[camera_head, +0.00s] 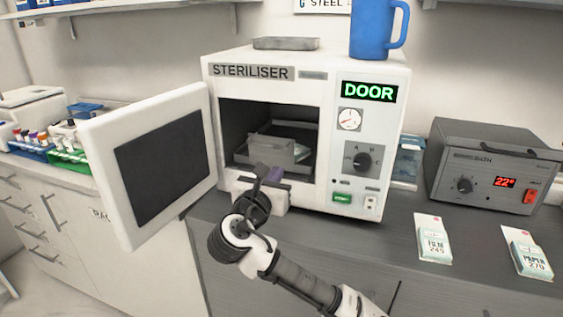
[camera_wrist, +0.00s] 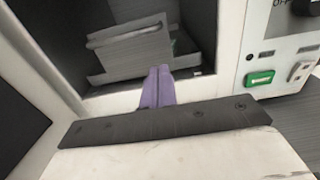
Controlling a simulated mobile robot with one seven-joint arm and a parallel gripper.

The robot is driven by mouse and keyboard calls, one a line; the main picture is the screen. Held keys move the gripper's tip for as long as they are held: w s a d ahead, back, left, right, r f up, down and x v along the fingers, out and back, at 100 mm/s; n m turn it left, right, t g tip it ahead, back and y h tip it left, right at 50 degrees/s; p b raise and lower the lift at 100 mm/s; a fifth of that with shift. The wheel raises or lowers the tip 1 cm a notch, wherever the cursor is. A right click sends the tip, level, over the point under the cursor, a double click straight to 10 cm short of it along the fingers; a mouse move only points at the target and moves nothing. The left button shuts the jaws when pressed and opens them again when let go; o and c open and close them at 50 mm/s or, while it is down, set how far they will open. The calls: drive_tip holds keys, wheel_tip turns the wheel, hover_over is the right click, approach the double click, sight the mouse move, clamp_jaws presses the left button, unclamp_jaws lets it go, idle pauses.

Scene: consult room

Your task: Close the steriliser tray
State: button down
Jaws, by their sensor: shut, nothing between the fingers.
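The white steriliser (camera_head: 372,200) stands on the grey counter. Its door (camera_head: 165,165) is swung wide open to the left, and its display reads DOOR. The grey metal tray (camera_head: 283,150) is inside the chamber, with its front near the opening. The tray (camera_wrist: 135,50) also shows in the wrist view, with a handle bar across its front. My gripper (camera_head: 268,174) is at the chamber mouth, just in front of the tray. Its purple fingers (camera_wrist: 158,86) are together and empty, pointing at the tray's lower front. I cannot tell whether they touch it.
A blue mug (camera_head: 372,28) and a flat metal tray (camera_head: 285,43) stand on top of the steriliser. A grey bath unit (camera_head: 490,165) stands to the right. Two small packets lie on the counter's front right. Tube racks (camera_head: 68,156) are left, behind the door.

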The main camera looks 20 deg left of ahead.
sight(287, 158)
drive_tip(key=shift+w+p, duration=0.5)
drive_tip(key=shift+w, duration=1.85)
drive_tip(key=shift+w+d, duration=0.15)
drive_tip(key=shift+w, duration=1.1)
drive_tip(key=shift+r, duration=0.2)
drive_tip(key=shift+d+r, duration=0.1)
